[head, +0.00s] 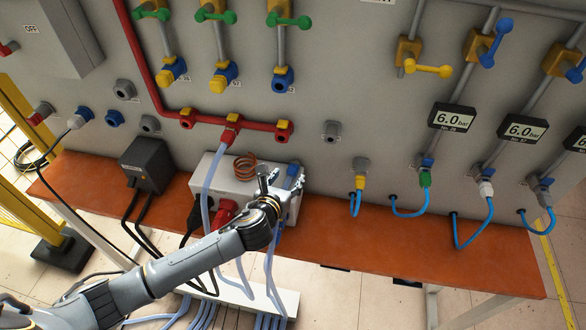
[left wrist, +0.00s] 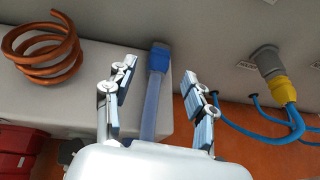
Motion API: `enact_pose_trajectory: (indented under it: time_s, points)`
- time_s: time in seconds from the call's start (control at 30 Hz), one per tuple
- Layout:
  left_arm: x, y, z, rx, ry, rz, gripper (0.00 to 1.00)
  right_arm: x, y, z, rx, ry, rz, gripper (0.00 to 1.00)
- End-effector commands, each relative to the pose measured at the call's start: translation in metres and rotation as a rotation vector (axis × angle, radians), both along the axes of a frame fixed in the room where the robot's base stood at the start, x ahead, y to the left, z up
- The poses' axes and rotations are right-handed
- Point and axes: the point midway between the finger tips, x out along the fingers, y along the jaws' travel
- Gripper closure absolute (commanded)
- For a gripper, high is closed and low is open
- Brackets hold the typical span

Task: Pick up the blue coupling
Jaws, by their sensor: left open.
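The blue coupling (left wrist: 159,58) sits at the end of a pale blue hose, over the white heater box, in the left wrist view. In the head view it shows at the box's right end (head: 292,171). My left gripper (left wrist: 158,75) is open, with one finger on each side of the hose and coupling and visible gaps to both. In the head view the left gripper (head: 271,180) is over the box, just left of the coupling. My right gripper is not in view.
The copper coil (left wrist: 42,50) stands on the white box (head: 216,168) left of the coupling. A yellow connector (left wrist: 282,90) with blue tubing hangs on the wall to the right. The orange bench (head: 350,245) is mostly clear right of the box. Red plugs (head: 225,209) sit at the box's front.

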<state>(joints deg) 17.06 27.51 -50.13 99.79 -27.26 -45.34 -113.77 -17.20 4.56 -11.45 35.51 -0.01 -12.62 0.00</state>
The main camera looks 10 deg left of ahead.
Motion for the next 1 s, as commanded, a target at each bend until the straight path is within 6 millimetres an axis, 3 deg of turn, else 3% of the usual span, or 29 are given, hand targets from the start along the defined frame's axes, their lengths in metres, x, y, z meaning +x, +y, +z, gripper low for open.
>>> enact_pose_trajectory:
  time_s: [0.4,0.73,0.77,1.0]
  points:
    - [0.042,-0.004,-0.017,0.0,0.001,0.002,0.45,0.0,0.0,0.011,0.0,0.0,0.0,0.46]
    - [0.048,-0.005,-0.021,-0.001,0.001,0.0,0.45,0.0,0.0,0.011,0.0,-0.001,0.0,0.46]
    - [0.048,-0.005,-0.021,-0.001,0.001,0.0,0.47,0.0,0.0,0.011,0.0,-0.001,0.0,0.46]
    - [0.048,-0.005,-0.021,-0.001,0.001,0.0,0.96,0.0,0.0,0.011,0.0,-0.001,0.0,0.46]
